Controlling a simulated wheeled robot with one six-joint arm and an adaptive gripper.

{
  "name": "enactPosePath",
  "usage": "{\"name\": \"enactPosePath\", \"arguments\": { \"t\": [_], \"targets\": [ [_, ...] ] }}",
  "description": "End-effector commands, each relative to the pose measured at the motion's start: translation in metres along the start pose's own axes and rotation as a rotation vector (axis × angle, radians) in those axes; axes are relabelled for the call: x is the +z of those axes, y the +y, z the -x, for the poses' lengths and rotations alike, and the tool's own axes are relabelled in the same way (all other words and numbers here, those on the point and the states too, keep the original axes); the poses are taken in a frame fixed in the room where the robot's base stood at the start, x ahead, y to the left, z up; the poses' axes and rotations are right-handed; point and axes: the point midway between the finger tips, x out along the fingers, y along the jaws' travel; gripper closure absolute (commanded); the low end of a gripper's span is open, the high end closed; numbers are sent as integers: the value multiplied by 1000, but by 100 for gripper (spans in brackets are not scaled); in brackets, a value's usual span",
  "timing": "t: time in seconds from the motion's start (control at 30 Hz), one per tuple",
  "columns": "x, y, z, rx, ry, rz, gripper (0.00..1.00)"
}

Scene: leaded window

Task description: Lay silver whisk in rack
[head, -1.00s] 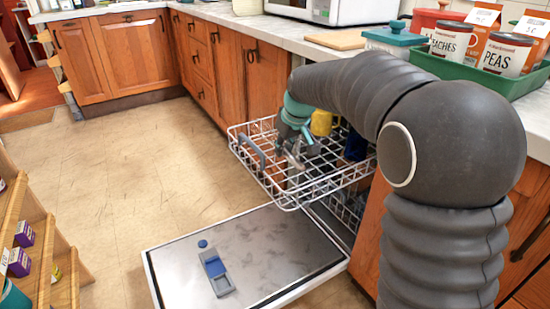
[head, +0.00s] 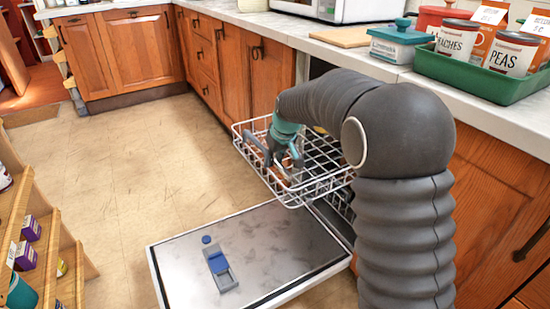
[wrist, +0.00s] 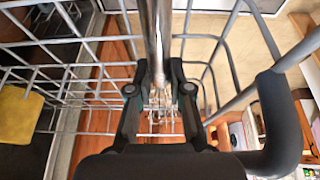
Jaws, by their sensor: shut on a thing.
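My gripper (head: 287,163) is over the front left part of the white wire rack (head: 290,203), which is pulled out of the dishwasher. In the wrist view my gripper (wrist: 160,90) is shut on the silver whisk (wrist: 157,38). The bright metal handle runs up from between the fingers to the top edge, and thin wires show below and behind the fingers. Rack wires (wrist: 95,38) lie around the whisk on both sides. I cannot tell whether the whisk touches the rack. In the head view my gripper and arm largely hide the whisk.
A yellow item (wrist: 20,115) stands at the left in the wrist view. The rack's grey front handle (head: 256,150) is close to my gripper. The dishwasher door (head: 260,258) lies open below.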

Motion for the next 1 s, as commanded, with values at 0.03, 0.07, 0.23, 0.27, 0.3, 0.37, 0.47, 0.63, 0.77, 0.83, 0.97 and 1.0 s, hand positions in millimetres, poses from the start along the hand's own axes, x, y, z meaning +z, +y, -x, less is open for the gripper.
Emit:
{"name": "enactPosePath", "arguments": {
  "t": [0.03,0.07,0.23,0.27,0.3,0.37,0.47,0.63,0.77,0.83,0.97,1.0],
  "targets": [
    [0,0,0,0,0,0,100],
    [0,0,-1,0,0,0,100],
    [1,0,-2,0,0,0,61],
    [1,0,-2,0,0,0,56],
    [1,0,-2,0,0,0,56],
    [1,0,-2,0,0,0,56],
    [1,0,-2,0,0,0,56],
    [-1,0,3,0,1,0,56],
    [-1,0,17,1,4,0,56],
    [-1,0,30,1,4,0,56],
    [-1,1,57,2,5,-1,56],
    [-1,1,65,2,4,0,56]
  ]
}}
